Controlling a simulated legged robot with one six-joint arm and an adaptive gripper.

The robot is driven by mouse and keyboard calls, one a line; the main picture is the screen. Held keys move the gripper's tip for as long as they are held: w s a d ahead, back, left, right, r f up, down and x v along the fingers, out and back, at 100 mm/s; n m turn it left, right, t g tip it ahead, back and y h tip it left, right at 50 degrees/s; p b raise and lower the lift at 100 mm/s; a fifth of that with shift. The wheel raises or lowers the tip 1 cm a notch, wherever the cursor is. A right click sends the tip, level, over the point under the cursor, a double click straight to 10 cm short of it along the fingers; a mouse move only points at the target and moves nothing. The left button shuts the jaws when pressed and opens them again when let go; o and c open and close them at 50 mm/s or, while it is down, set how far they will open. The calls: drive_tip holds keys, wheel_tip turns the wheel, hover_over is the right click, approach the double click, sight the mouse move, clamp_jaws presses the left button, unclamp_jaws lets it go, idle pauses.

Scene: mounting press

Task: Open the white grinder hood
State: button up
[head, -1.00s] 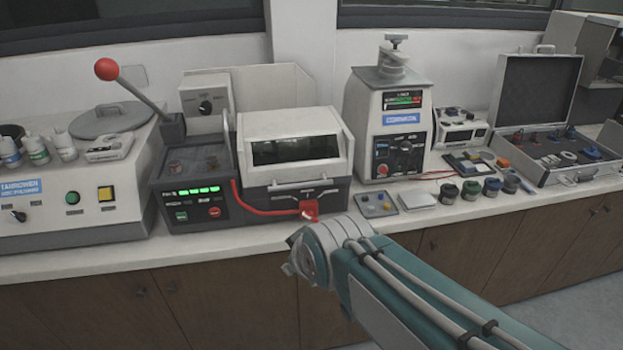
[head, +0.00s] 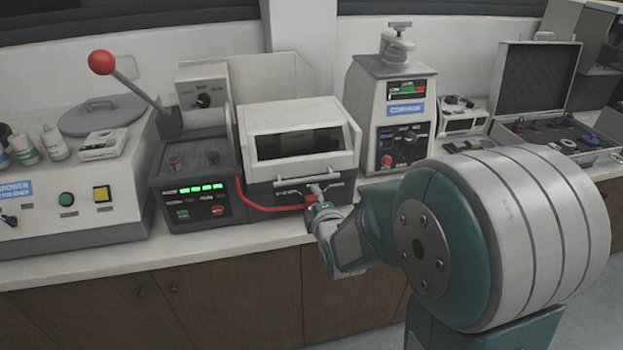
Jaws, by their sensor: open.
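The white grinder hood (head: 298,116) sits on the dark-grey grinder base (head: 195,188) in the head view. It has a dark window and looks shut. Its bar handle (head: 299,179) runs along the lower front edge. My gripper (head: 317,192) is open at the right part of the handle, in front of the hood. The fingertips are small and partly merged with the handle, so I cannot tell whether they touch it or surround it.
A lever with a red ball (head: 102,62) stands left of the hood. A red hose (head: 262,206) runs along the grinder front. A white press (head: 392,105) stands close on the right, with an open case (head: 530,80) farther right. A polisher (head: 80,190) stands left.

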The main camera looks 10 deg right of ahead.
sight(307, 181)
drive_tip(key=w, duration=0.3)
drive_tip(key=w+f, duration=0.1)
drive_tip(key=w, duration=0.2)
drive_tip(key=w+f, duration=0.1)
drive_tip(key=w, duration=0.3)
clamp_jaws()
